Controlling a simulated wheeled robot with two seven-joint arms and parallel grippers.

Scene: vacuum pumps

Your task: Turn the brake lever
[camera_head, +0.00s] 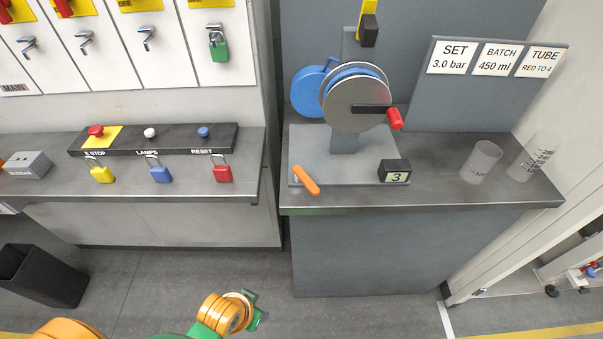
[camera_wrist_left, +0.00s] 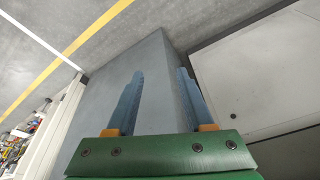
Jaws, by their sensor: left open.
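An orange lever (camera_head: 306,180) lies slantwise at the front left of the grey base plate (camera_head: 345,170) of a winch-like device on the right bench. It looks like the brake lever, but it carries no label. Above it is a round grey disc with a blue drum (camera_head: 313,92) and a crank with a red handle (camera_head: 394,118). My left gripper (camera_head: 252,308) is low in front of the benches, well below and apart from the lever. In the left wrist view its two blue fingers (camera_wrist_left: 160,85) are spread with nothing between them. My right gripper is not in view.
A black counter block (camera_head: 395,171) showing 3 sits on the base plate's right. Clear beakers (camera_head: 481,160) stand right of it. The left bench holds a button panel (camera_head: 150,139) and several padlocks (camera_head: 161,170). A black bin (camera_head: 42,275) stands at left. The bench front edge (camera_head: 420,205) sticks out.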

